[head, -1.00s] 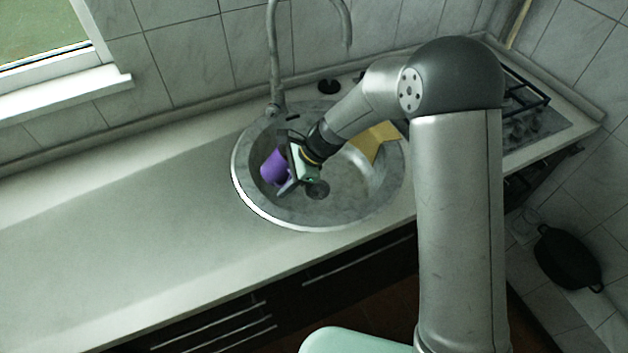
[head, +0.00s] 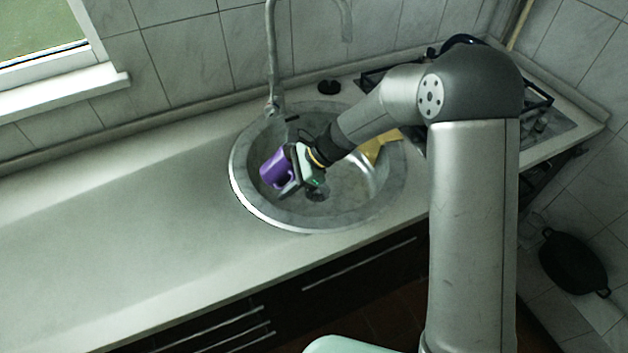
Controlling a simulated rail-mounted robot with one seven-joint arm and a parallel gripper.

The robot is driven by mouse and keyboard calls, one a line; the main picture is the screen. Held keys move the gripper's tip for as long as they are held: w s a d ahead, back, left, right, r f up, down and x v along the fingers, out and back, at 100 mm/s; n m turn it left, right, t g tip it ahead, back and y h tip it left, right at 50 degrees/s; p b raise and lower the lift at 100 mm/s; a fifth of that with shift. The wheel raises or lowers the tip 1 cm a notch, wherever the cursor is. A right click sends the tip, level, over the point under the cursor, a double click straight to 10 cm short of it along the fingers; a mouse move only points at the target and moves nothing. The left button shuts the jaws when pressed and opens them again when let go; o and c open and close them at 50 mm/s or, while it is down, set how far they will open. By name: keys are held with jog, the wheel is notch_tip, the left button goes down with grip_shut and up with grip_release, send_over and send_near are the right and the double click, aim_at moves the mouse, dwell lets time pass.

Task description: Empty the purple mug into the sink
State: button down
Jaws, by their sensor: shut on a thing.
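The purple mug (head: 275,169) is over the left part of the round sink (head: 243,190), tilted on its side. My gripper (head: 288,172) is shut on the mug from its right side and holds it within the sink's outline. Part of the mug is hidden behind the gripper. I cannot tell what, if anything, is still inside the mug. The drain (head: 317,193) shows just to the right of my gripper.
A tall faucet (head: 272,60) rises behind the sink. A yellow cloth-like thing (head: 378,147) lies at the sink's right side, partly behind my arm. A stove (head: 540,122) stands right. The counter (head: 120,230) left of the sink is clear. A black pan (head: 573,262) is low at right.

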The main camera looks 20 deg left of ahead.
jog(key=shift+d+f+g+y+b, duration=0.1)
jog(key=shift+f+g+y+b, duration=0.3)
jog(key=shift+y+b, duration=0.75)
jog(key=shift+f+g+y+b, duration=0.25)
jog(key=shift+g+y+b, duration=0.25)
jog(key=shift+b, duration=1.3)
jog(key=shift+w+d+r+g+y+b, duration=0.1)
jog(key=shift+r+g+y+b, duration=0.3)
jog(key=shift+y+b, duration=0.35)
jog(key=shift+w+d+f+g+y+b, duration=0.3)
jog(key=shift+w+d+y+b, duration=0.1)
jog(key=shift+d+y+b, duration=0.3)
dwell(0.9)
jog(key=shift+w+d+r+g+y, duration=0.15)
jog(key=shift+r+g+y, duration=0.25)
jog(key=shift+y, duration=0.4)
dwell(0.5)
jog(key=shift+r, duration=0.4)
jog(key=shift+r, duration=0.1)
jog(key=shift+d+r+g+y+p, duration=0.15)
jog(key=shift+r+g+y+p, duration=0.15)
jog(key=shift+r+y+p, duration=0.3)
